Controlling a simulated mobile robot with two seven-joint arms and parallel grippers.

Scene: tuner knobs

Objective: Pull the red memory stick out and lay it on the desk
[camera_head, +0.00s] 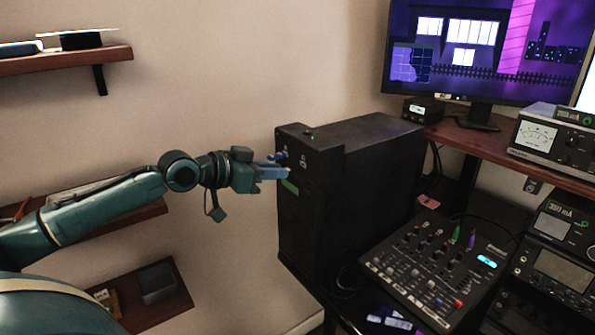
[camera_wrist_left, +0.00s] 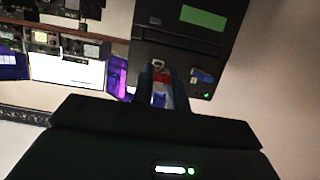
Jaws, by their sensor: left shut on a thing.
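The black computer tower (camera_head: 350,205) stands at the centre of the head view, its front panel facing my left arm. My left gripper (camera_head: 274,172) is right at the upper part of that panel. In the left wrist view, the gripper (camera_wrist_left: 163,92) is shut on the red memory stick (camera_wrist_left: 162,77), held between the fingertips in front of the panel. Whether its plug is still in the port I cannot tell. A blue stick (camera_wrist_left: 202,76) sits in the panel beside it. The red stick is hidden in the head view. My right gripper is not in view.
A mixer (camera_head: 435,262) with knobs lies right of the tower, with a small pink item (camera_head: 428,202) behind it. A monitor (camera_head: 485,50) and a meter box (camera_head: 548,140) stand on the raised wooden desk (camera_head: 472,140). Wall shelves (camera_head: 65,62) are at left.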

